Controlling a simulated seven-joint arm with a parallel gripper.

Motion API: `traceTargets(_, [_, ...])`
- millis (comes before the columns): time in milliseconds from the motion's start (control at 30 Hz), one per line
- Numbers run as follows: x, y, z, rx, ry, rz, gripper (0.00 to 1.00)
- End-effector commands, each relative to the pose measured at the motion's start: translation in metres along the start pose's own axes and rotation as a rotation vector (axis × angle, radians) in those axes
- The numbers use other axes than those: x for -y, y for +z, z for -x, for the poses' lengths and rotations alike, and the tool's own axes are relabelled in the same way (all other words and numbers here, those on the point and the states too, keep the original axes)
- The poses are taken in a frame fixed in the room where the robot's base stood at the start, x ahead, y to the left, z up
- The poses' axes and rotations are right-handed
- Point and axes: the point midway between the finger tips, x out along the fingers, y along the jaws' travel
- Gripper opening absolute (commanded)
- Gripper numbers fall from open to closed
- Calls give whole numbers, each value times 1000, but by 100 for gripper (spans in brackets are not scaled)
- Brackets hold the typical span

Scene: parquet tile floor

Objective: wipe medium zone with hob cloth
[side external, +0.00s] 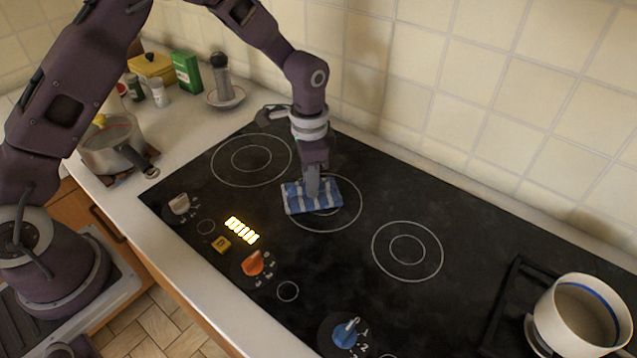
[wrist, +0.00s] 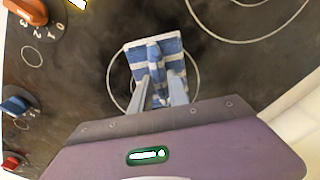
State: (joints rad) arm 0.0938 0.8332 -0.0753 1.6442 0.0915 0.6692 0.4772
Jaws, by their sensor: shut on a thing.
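The hob cloth (side external: 328,193) is blue and white striped and lies on the black hob within a ringed cooking zone (side external: 358,210), near the ring's upper left part. My gripper (side external: 312,188) points down and is shut on the cloth. The wrist view shows the cloth (wrist: 172,54) pinched up into a ridge between the two fingers (wrist: 160,92). The cloth covers part of the zone's inner ring. Dull smudges show on the hob glass around the ring in the wrist view.
Another zone (side external: 251,161) is to the left and one (side external: 407,251) to the right. Knobs, including an orange one (side external: 253,263) and a blue one (side external: 345,334), line the front. A cream pot (side external: 578,318) stands at right, a saucepan (side external: 111,142) at left. The tiled wall is behind.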

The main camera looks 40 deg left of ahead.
Motion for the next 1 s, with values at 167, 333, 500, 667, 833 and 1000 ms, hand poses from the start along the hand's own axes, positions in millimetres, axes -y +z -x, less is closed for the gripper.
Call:
traceTargets(167, [16,13,1,0,0,4,0])
traceTargets(333, [20,16,2,-1,0,1,0])
traceTargets(500, [20,16,6,-2,-1,1,0])
traceTargets(667, [21,15,31,-5,-3,2,0])
traceTargets(833, [21,15,58,-4,-2,2,0])
traceTargets(1000, [20,16,72,-3,-1,1,0])
